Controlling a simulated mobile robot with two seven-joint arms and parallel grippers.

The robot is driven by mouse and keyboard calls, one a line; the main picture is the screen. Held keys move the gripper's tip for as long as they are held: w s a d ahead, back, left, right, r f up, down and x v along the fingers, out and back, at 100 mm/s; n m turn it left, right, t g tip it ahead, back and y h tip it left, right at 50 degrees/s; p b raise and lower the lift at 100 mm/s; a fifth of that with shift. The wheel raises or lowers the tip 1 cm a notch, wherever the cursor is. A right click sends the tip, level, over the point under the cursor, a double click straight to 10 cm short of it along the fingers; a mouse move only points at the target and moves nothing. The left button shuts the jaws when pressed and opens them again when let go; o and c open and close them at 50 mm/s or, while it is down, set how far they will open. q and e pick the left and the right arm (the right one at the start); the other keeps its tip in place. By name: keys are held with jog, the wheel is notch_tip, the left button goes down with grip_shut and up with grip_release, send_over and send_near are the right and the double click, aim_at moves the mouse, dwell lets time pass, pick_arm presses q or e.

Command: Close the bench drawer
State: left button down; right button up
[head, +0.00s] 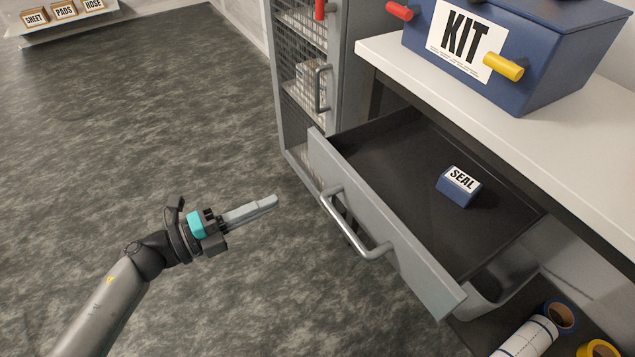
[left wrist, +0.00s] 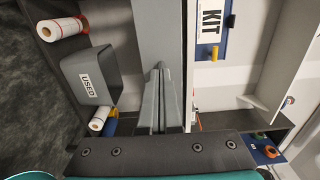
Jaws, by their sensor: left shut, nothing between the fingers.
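The bench drawer (head: 382,223) is pulled well out from under the white bench top. Its grey front carries a silver bar handle (head: 352,226). A blue block marked SEAL (head: 459,187) lies on the dark drawer floor. My left gripper (head: 276,201) is shut and empty, pointing toward the drawer front from the left. Its tips are apart from the front and the handle. Its closed fingers (left wrist: 160,98) also show in the left wrist view. My right gripper is in neither view.
A blue KIT box (head: 510,50) with red and yellow handles stands on the bench top (head: 450,95). A mesh cabinet (head: 303,75) stands beyond the drawer. Rolls (head: 528,337) lie below the bench. A grey USED bin (left wrist: 88,75) shows in the left wrist view. The floor at left is clear.

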pick_arm(q)
jog(key=b, duration=0.2)
send_near(332, 175)
jog(key=x, duration=0.5)
jog(key=shift+d+f, duration=0.1)
jog(key=shift+x, duration=0.8)
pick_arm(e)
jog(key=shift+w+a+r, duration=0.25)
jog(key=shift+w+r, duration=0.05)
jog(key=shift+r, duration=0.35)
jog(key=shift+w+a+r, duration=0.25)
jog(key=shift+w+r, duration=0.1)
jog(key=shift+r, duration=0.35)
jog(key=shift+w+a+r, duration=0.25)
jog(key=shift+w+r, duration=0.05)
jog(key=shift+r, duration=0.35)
pick_arm(q)
jog(key=shift+w, duration=0.1)
